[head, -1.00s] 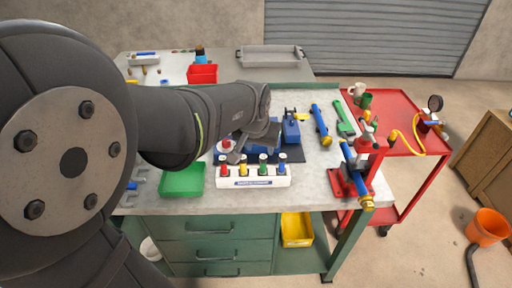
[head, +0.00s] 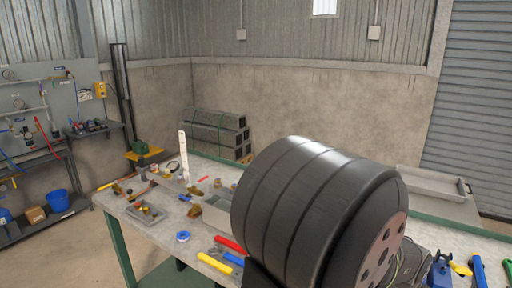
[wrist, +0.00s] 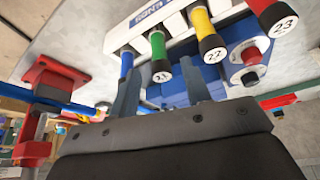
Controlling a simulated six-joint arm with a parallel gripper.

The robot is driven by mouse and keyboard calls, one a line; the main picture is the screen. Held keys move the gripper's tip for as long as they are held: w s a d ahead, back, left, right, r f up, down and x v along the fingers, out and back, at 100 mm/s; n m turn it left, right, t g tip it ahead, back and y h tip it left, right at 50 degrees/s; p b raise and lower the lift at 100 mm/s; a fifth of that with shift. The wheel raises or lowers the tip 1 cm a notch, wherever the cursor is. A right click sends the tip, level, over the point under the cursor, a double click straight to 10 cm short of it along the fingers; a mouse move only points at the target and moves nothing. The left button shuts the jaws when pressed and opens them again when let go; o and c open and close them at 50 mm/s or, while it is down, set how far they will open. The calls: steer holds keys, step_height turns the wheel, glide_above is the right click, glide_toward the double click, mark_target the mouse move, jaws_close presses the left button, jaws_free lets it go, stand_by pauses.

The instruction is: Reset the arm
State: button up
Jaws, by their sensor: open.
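My gripper (wrist: 160,72) shows in the wrist view with its two grey fingers spread apart and nothing held between them. The fingers point toward a white rack (wrist: 125,37) of colour-handled tools, which appears upside down. Green (wrist: 158,50), yellow (wrist: 203,28) and red (wrist: 266,12) handles numbered 21, 22 and 23 are close to the fingertips. I cannot tell whether the fingers touch any handle. In the head view a thick dark link of my arm covers the middle right, and my gripper is hidden or out of frame.
A red stand (wrist: 50,80) is at left in the wrist view. In the head view, small parts crowd the left bench (head: 160,233), and a grey tray (head: 435,195) lies at right.

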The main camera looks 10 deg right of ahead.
steer(key=x, duration=0.4)
steer(key=shift+f, duration=0.3)
steer(key=shift+r, duration=0.1)
steer(key=shift+r, duration=0.1)
